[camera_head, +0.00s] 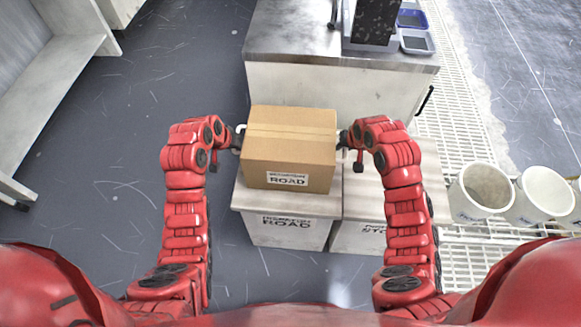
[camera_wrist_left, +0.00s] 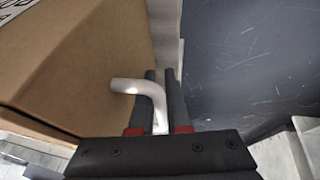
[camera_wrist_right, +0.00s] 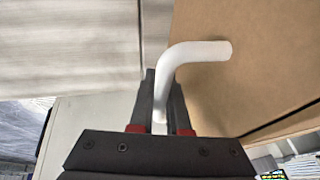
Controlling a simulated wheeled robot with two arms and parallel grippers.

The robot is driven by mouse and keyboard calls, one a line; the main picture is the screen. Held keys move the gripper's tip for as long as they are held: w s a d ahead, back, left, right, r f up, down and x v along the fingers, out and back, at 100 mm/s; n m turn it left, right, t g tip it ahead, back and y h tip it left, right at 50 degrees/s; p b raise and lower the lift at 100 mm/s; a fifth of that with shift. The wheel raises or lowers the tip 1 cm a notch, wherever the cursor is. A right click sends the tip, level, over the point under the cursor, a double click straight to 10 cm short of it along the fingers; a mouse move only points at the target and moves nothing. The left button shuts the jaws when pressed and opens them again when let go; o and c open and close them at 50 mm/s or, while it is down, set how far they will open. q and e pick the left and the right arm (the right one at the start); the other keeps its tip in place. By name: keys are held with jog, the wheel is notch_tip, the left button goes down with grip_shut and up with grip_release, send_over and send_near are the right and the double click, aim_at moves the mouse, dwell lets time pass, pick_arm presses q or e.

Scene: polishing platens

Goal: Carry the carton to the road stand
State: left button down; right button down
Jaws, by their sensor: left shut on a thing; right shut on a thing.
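The brown cardboard carton (camera_head: 290,150) has a tape strip across its top and a ROAD label on its front. My left gripper (camera_head: 238,141) is shut on the white bent handle (camera_wrist_left: 152,92) on the carton's left side. My right gripper (camera_head: 345,141) is shut on the matching white handle (camera_wrist_right: 185,56) on its right side. The carton looks level. The road stand (camera_head: 288,232), a pale block marked ROAD, has its top below the carton in the head view. I cannot tell whether the carton touches that top.
A second stand (camera_head: 350,235) with a partly hidden label adjoins the road stand on the right. A larger cabinet (camera_head: 310,92) with equipment and bins stands behind. White buckets (camera_head: 482,190) stand on grating at the right. Shelving (camera_head: 50,80) is at far left; the floor between is clear.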

pick_arm(q)
jog(key=c, duration=1)
grip_release()
jog(key=shift+r, duration=0.1)
pick_arm(e)
jog(key=c, duration=1)
grip_release()
jog(key=shift+r, duration=0.1)
pick_arm(q)
jog(key=shift+o, duration=0.6)
pick_arm(e)
jog(key=shift+o, duration=0.6)
pick_arm(q)
jog(key=shift+d, duration=0.1)
pick_arm(e)
jog(key=shift+a, duration=0.1)
